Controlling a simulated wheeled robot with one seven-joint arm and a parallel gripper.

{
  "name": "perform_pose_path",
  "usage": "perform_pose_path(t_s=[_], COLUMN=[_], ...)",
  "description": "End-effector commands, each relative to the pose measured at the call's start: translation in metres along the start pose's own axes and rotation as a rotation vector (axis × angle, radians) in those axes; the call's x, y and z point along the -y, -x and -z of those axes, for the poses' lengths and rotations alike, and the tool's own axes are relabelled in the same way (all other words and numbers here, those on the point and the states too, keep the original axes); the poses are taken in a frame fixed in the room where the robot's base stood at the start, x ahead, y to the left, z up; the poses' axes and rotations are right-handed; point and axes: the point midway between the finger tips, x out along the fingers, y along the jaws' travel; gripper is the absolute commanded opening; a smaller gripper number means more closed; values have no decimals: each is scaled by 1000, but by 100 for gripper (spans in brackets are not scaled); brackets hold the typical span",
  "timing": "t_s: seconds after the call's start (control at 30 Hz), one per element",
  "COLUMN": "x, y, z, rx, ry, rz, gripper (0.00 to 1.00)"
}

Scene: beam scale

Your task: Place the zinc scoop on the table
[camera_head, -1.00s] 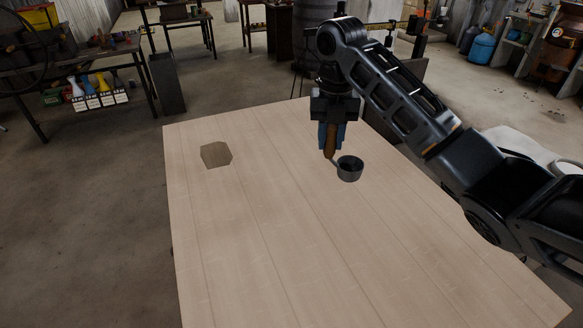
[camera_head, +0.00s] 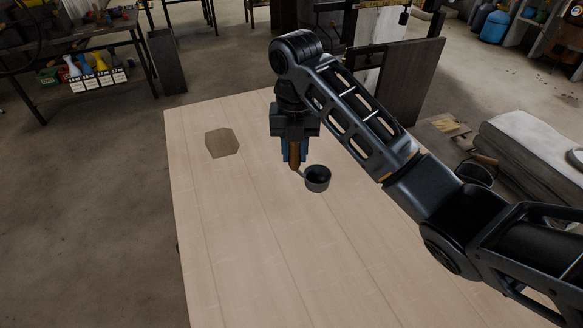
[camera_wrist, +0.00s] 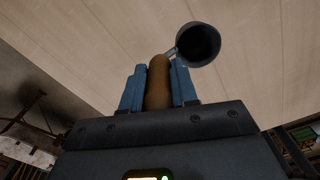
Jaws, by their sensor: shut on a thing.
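The zinc scoop (camera_head: 317,179) has a dark grey round cup and a brown handle. My gripper (camera_head: 294,160) is shut on the brown handle, which points down between the blue fingers. The cup sticks out to the right of the fingers, over the pale wooden table (camera_head: 250,240). In the wrist view the handle sits between both blue fingers, and the scoop's cup (camera_wrist: 198,43) shows beyond them with its opening in view. I cannot tell whether the cup touches the table or hangs just above it.
A flat brown hexagonal patch (camera_head: 222,143) lies on the table left of my gripper. The rest of the tabletop is bare, with wide free room in front. A bucket (camera_head: 474,174) and a pale block (camera_head: 530,150) stand beyond the table's right side.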

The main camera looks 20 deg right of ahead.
Motion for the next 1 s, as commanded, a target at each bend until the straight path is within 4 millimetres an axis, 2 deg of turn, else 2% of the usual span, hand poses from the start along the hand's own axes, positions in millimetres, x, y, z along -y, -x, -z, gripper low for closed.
perform_pose_path(t_s=[0.23,0.5,0.87,0.9,1.0], x=[-8,-8,-8,-8,-8], y=[-12,-44,-49,-49,-49], z=[6,6,6,6,6], rx=[0,-1,0,0,0], ry=[-2,-1,-1,-1,-1], rz=[-1,0,0,0,0], gripper=[0,0,0,29,39])
